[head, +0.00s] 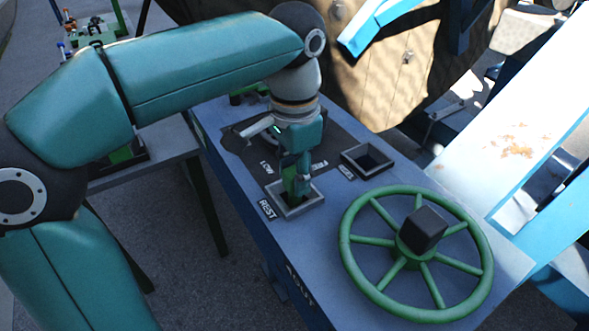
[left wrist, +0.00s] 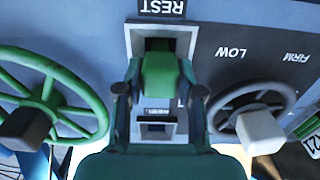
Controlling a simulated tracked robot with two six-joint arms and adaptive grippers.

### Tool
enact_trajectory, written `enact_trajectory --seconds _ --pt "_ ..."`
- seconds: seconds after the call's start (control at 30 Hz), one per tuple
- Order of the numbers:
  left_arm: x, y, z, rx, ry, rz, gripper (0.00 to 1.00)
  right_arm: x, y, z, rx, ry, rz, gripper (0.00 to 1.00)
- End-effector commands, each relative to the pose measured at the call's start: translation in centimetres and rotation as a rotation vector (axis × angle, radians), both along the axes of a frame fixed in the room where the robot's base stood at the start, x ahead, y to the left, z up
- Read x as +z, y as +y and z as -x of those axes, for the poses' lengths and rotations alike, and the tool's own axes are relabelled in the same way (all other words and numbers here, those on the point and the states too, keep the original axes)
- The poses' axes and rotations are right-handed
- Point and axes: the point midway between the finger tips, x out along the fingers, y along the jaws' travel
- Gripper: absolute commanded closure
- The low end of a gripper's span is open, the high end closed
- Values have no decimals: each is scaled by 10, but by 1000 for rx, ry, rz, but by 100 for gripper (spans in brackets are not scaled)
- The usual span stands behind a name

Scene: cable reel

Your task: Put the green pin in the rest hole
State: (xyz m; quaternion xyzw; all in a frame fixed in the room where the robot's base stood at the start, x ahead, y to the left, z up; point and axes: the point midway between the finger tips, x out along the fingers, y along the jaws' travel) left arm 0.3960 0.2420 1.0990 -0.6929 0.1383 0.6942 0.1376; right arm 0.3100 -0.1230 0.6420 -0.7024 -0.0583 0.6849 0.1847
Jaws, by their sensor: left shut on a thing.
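My left gripper (head: 296,180) points down over the square grey collar of the rest hole (head: 314,203), beside the REST label (head: 267,209). It is shut on the green pin (head: 289,181). In the left wrist view the green pin (left wrist: 160,76) is between the fingers (left wrist: 160,91), with the rest hole's collar (left wrist: 190,38) just beyond it. The pin's lower end is at the collar's mouth; I cannot tell how deep it sits. My right gripper is not in view.
A second square socket (head: 347,161) stands behind the rest hole. A large green handwheel (head: 347,250) with a dark knob is at the right. A grey wheel (left wrist: 217,117) by the LOW and FIRM labels shows in the left wrist view. A wooden reel (head: 390,75) stands behind.

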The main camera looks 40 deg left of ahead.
Motion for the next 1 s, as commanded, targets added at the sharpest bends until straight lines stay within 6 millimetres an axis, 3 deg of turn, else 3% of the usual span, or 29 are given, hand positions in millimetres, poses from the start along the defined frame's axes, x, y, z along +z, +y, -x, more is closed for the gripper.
enact_trajectory --seconds 0.97,1.0 --pt "0 1 2 1 -2 1 100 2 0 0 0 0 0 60" --pt "0 1 2 1 -2 1 58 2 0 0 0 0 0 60"
